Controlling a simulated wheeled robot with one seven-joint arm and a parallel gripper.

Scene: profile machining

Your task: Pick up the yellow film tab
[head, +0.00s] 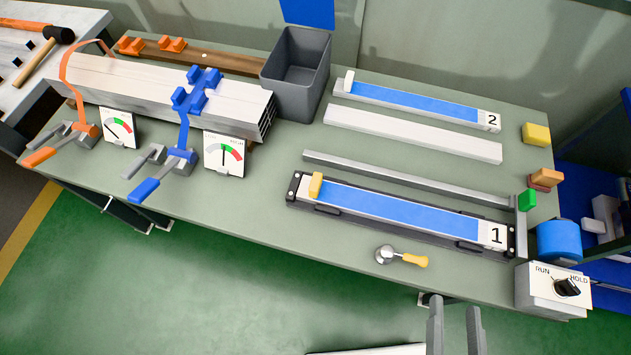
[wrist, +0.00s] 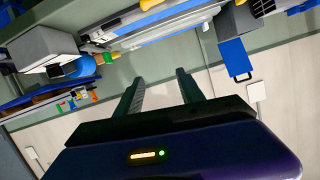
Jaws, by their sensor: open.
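The yellow film tab (head: 316,185) stands up at the left end of the blue film (head: 380,204) on the profile marked 1, which lies in a dark fixture tray (head: 292,191). My gripper (head: 455,315) is at the bottom of the head view, in front of the table's near edge, well to the right of the tab and apart from it. Its two fingers are spread with nothing between them. They also show in the wrist view (wrist: 158,85), pointing toward the table. I cannot make out the tab for certain in the wrist view.
A yellow-handled round tool (head: 402,258) lies in front of the tray. A RUN/HOLD switch box (head: 552,290) and blue roll (head: 559,240) are at the right. A second blue-filmed profile (head: 420,103) with a pale tab lies behind. A grey bin (head: 297,75), clamps and gauges stand left.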

